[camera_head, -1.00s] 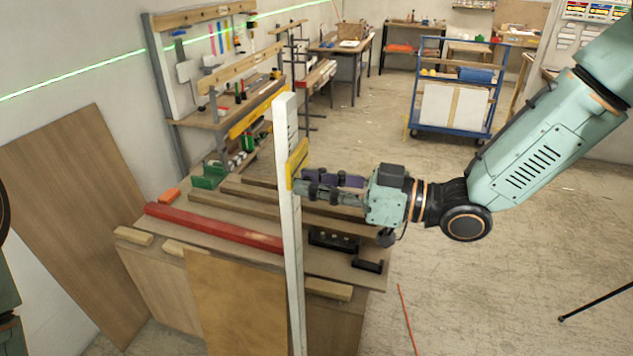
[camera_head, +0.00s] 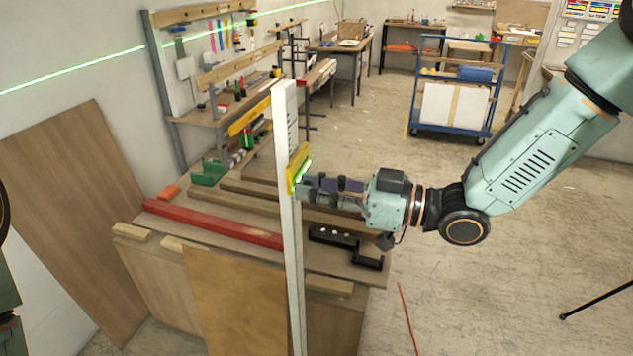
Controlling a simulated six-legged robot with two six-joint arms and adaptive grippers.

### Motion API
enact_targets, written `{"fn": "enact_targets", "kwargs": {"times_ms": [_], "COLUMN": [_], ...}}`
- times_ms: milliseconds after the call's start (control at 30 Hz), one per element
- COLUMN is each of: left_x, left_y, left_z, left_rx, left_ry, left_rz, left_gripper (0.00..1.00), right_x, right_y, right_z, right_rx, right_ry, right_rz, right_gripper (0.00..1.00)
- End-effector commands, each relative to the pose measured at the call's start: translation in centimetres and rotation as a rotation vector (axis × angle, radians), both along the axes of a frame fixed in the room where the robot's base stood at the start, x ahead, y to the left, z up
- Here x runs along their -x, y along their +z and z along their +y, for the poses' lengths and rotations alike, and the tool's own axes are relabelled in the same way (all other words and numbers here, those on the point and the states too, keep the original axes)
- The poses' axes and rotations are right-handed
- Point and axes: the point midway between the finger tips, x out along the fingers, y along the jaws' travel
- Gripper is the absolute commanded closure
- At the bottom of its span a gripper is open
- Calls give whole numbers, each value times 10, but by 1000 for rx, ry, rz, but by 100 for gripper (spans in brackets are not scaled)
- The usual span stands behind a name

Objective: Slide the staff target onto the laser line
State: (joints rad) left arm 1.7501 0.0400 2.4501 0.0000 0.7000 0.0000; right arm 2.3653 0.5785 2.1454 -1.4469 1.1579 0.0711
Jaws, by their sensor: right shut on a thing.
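A white staff (camera_head: 290,240) stands nearly upright in front of the workbench in the head view. The yellow staff target (camera_head: 293,177) sits on its upper part, below the top end. My right gripper (camera_head: 302,184) reaches in from the right and is shut on the target; its fingertips partly hide the contact. The green laser line (camera_head: 75,77) runs across the back wall, rising to the right. A short bright green streak also falls on the target's right side by the fingertips. My left gripper is out of view.
The workbench behind the staff carries a red beam (camera_head: 215,224), wooden strips and black brackets (camera_head: 333,238). Plywood sheets (camera_head: 70,215) lean at left. A blue trolley (camera_head: 455,95) stands farther back. The floor at right is mostly clear.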

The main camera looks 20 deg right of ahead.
Motion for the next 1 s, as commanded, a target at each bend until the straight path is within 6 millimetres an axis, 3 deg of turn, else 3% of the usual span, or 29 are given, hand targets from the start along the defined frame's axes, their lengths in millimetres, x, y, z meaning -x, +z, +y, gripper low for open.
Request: {"fn": "enact_targets", "kwargs": {"times_ms": [33, 100, 400, 433, 667, 1000], "left_x": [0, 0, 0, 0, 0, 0], "left_y": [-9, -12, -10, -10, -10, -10], "left_z": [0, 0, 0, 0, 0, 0], "left_rx": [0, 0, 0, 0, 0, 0], "left_ry": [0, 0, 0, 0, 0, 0], "left_rz": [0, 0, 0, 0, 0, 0], "left_gripper": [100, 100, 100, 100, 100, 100], "right_x": [0, 0, 0, 0, 0, 1], "right_y": [-12, -17, -15, -15, -15, -15], "right_z": [0, 0, 0, 0, 0, -1], "right_rx": [2, 2, 2, 2, 2, 1], "right_ry": [1, 1, 0, 0, 1, 0], "right_rz": [4, 4, 3, 3, 1, 2], "right_gripper": [100, 100, 100, 80, 60, 59]}}
